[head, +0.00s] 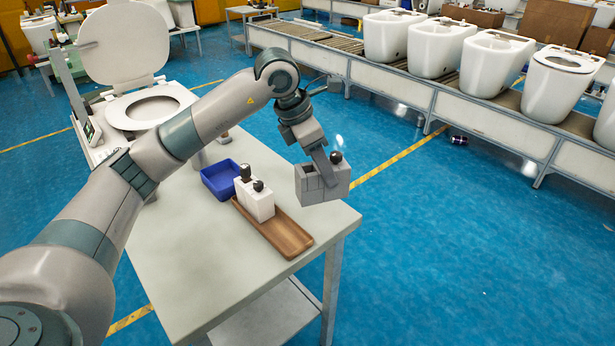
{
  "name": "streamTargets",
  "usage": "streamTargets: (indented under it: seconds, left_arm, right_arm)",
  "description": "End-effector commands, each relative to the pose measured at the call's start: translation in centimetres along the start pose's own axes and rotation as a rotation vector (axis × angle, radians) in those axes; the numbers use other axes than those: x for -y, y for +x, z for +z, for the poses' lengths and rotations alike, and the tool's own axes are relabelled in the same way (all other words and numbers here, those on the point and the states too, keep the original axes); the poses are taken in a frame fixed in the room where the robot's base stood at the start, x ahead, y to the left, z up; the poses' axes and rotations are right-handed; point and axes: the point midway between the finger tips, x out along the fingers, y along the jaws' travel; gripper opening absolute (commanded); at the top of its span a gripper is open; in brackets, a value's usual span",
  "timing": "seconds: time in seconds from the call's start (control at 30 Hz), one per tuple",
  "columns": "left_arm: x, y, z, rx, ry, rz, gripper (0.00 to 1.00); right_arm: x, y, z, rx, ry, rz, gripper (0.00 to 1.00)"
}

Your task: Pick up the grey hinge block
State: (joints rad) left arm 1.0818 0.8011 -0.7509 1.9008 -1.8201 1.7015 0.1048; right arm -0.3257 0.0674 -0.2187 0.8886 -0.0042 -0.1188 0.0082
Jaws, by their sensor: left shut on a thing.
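The grey hinge block (325,190), with a dark knob on top, is held in the air above the right corner of the table. My left gripper (324,170) reaches down from above and is shut on it. The block hangs clear of the wooden tray, to its right. My gripper's fingers partly hide the block's upper side. My right gripper is out of view.
A white block (254,199) with dark knobs stands on the wooden tray (285,235). A blue bin (221,180) is beside it. The table's front (190,280) is bare. A toilet seat (150,107) stands behind my arm. Several white toilet bowls line the conveyor (480,120).

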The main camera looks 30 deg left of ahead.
Motion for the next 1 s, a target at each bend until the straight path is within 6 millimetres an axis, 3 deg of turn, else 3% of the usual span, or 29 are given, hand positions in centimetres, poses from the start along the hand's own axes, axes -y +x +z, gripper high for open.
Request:
streamTargets:
  seconds: [0.73, 1.0]
  left_arm:
    - [0.3, -0.1, 0.5, 0.0, 0.011, -0.004, 0.1]
    - [1.9, 0.9, -0.1, -0.002, 0.19, -0.08, 0.1]
  right_arm:
    - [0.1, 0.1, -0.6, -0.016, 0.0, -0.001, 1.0]
    - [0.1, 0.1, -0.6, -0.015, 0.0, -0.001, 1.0]
